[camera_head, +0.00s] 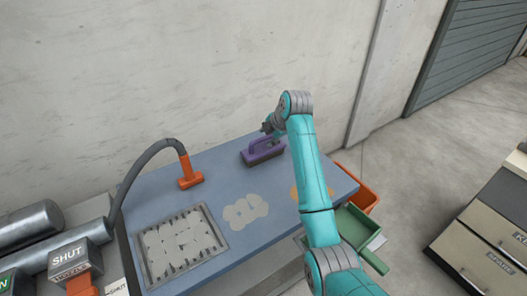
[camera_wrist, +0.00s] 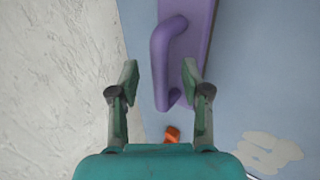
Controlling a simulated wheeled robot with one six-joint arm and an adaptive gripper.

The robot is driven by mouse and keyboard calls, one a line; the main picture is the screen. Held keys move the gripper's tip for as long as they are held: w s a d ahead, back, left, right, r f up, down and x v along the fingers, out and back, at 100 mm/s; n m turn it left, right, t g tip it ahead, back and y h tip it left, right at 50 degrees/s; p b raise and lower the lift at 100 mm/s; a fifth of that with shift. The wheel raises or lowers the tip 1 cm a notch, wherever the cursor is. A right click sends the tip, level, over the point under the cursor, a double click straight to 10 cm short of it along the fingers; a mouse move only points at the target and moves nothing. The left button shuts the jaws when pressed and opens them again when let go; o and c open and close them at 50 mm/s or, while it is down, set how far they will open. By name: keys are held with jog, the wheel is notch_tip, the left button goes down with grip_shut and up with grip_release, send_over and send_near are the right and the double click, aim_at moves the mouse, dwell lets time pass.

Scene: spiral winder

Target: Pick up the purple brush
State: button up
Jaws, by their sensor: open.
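The purple brush (camera_head: 262,152) lies on the blue-grey table (camera_head: 210,170) near its back edge, with its handle arched on top. In the wrist view the brush handle (camera_wrist: 162,60) runs down between my gripper's fingers, with the purple body (camera_wrist: 200,35) behind and to the right. My gripper (camera_wrist: 160,78) is open, with one finger on each side of the handle's end. No finger clearly touches it. In the head view my gripper (camera_head: 268,128) is just above the brush, partly hidden by my wrist.
An orange-ended hose (camera_head: 190,175) stands left of the brush. A grate tray (camera_head: 212,218) with pale pieces and a pale patch (camera_head: 245,208) are on the table's front. An orange bin (camera_head: 362,190) and a green tray (camera_head: 355,228) are at the right. A wall stands close behind.

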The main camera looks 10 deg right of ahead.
jog(key=shift+x, duration=0.95)
grip_shut()
notch_tip(320, 180, up, 10)
jog(key=c, duration=0.7)
grip_release()
grip_shut()
